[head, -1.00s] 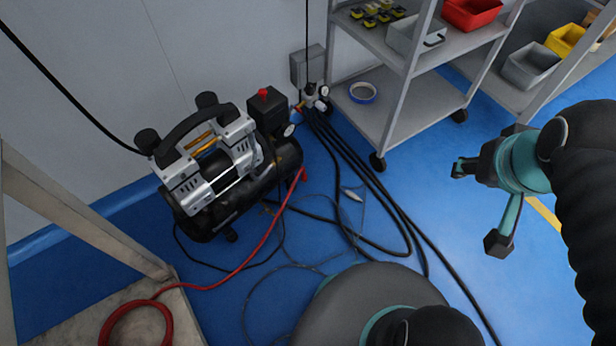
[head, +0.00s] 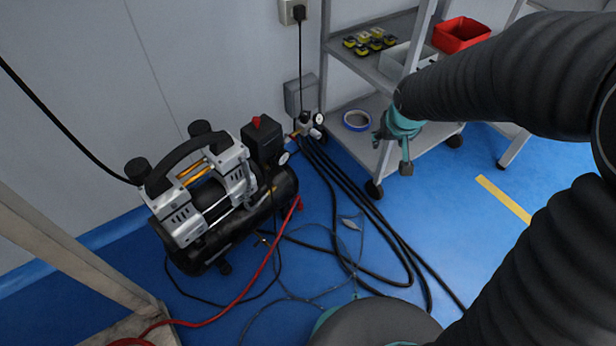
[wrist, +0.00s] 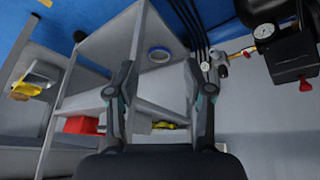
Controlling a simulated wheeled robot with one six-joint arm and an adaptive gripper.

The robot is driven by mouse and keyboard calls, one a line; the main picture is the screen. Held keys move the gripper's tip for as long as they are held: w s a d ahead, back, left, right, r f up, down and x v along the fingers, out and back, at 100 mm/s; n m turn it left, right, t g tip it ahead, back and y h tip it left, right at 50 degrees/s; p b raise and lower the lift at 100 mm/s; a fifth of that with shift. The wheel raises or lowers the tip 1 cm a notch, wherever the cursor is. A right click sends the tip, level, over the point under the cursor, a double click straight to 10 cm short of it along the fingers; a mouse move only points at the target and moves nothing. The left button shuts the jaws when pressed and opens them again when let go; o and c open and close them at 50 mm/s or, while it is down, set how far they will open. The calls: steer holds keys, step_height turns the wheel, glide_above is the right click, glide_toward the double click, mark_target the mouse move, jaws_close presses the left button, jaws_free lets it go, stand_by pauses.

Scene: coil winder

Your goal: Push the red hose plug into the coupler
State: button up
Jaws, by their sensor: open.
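The red hose (head: 250,283) runs from the lower left of the head view across the blue floor to the right end of the compressor's tank. I cannot make out its plug. A fitting with a gauge and a small red part (head: 306,126) is low on the wall; it also shows in the wrist view (wrist: 218,60). I cannot tell whether the coupler is there. My gripper (head: 392,150) is in front of the grey shelf, right of the wall fitting and well apart from the hose. In the wrist view my gripper (wrist: 160,66) is open and empty.
The black and silver compressor (head: 215,195) stands by the wall. Black hoses (head: 372,205) and thin cables lie on the floor. The grey shelf (head: 384,122) holds blue tape (head: 357,120) and a red bin (head: 462,34). Floor at the right (head: 470,240) is clear.

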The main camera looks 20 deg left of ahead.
steer(key=w+a+f+n+y+b, duration=0.1)
steer(key=w+a+f, duration=0.1)
steer(key=a+f, duration=0.5)
steer(key=w+a+f+n+b, duration=0.1)
steer(key=w+a+f, duration=0.25)
steer(key=f, duration=0.75)
steer(key=s+a+f, duration=0.1)
steer(key=a+f, duration=0.2)
steer(key=f, duration=0.3)
steer(key=s+a+f+n+g, duration=0.1)
steer(key=a+f, duration=0.2)
steer(key=f, duration=0.4)
steer(key=s+a+f+n+y, duration=0.1)
steer(key=s+a+f, duration=0.1)
steer(key=f, duration=0.4)
steer(key=shift+a+f+g+b, duration=0.2)
steer(key=shift+a+g+b, duration=0.15)
steer(key=shift+a, duration=0.45)
steer(key=shift+s, duration=0.1)
steer(key=b, duration=0.1)
glide_above(301, 211)
steer(key=s+d, duration=0.2)
step_height(301, 211, down, 8)
steer(key=shift+s+a+r, duration=0.1)
steer(key=shift+b+x, duration=0.45)
steer(key=shift+x, duration=2.2)
steer(key=shift+c, duration=0.3)
